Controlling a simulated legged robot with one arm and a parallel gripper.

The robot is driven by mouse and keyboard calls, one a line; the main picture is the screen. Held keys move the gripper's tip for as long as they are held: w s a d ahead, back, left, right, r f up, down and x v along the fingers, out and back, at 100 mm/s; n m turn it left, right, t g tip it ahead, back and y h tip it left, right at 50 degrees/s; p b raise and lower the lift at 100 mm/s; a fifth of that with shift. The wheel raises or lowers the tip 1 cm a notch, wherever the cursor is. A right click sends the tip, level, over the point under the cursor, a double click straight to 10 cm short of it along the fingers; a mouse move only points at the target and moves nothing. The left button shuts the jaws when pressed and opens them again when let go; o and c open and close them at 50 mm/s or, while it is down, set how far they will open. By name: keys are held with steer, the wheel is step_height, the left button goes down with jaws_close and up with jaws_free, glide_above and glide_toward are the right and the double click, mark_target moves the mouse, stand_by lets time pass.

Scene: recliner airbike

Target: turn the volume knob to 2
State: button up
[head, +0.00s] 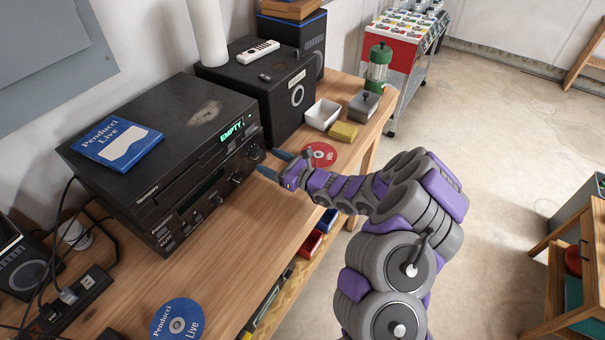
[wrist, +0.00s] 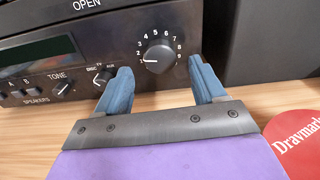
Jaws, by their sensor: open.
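The volume knob (wrist: 159,56) is a round black dial on the front of the black stereo (head: 170,150), with white numbers around it. Its white pointer line points left, near the low numbers 1 and 2; I cannot tell exactly which mark it meets. In the head view the knob (head: 253,154) is at the right end of the stereo front. My gripper (wrist: 160,72) is open and empty, its blue fingers to the lower left and right of the knob in the picture. My gripper also shows in the head view (head: 269,162), close in front of the stereo. I see no clear contact.
A tone knob (wrist: 62,86) and smaller selector are left of the volume knob. A red disc (head: 319,154) lies on the wooden bench (head: 245,235) near my gripper. A black speaker (head: 285,95), white tray (head: 323,114) and yellow block (head: 343,132) stand behind. The bench front is mostly clear.

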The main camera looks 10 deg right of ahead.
steer(key=p+v, duration=0.2)
steer(key=v, duration=1.2)
steer(key=shift+s+d+p, duration=0.15)
steer(key=shift+d+p, duration=0.15)
steer(key=shift+d, duration=0.05)
